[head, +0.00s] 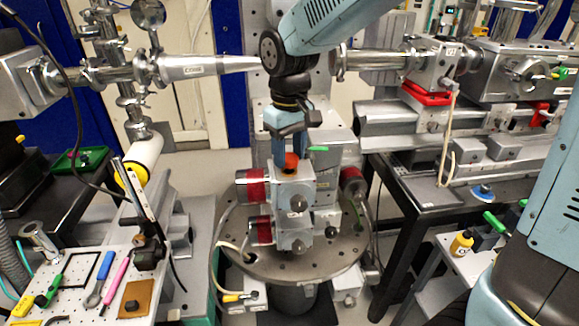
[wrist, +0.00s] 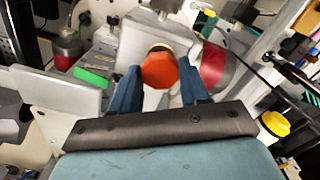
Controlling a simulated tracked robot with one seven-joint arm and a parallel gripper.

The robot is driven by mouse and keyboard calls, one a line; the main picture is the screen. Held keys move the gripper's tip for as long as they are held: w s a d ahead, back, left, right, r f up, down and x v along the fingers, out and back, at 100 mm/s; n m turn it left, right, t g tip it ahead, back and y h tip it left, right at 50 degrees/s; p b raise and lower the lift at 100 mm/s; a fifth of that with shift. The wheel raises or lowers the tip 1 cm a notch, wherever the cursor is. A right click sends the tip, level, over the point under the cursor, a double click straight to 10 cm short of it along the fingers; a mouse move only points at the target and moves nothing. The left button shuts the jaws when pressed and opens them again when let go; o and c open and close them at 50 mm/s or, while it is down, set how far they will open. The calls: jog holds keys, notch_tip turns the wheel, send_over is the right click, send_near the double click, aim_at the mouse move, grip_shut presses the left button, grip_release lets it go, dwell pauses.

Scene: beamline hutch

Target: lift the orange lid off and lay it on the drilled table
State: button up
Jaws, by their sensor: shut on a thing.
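The orange lid (head: 291,161) is at the top of the grey motor-stage stack (head: 293,196) in the middle of the head view. In the wrist view the lid (wrist: 160,71) is a many-sided orange cap, with a brass-coloured rim behind it. My gripper (head: 290,158) points down, with its two blue fingers on either side of the lid, shut on it. I cannot tell whether the lid still touches what is below it. The drilled table (head: 82,255), pale with rows of small holes, is at the lower left.
Screwdrivers, a wrench, a brown plate (head: 136,299) and a black post holder (head: 150,253) stand or lie on the drilled table. Its middle has small clear patches. A cone-tipped tube (head: 205,67) reaches close to my arm from the left. Red-sided motors (head: 252,187) flank the stack.

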aim_at(289, 158)
jog(key=shift+r, duration=0.2)
dwell(0.4)
jog(key=shift+r, duration=2.45)
jog(key=shift+s, duration=0.1)
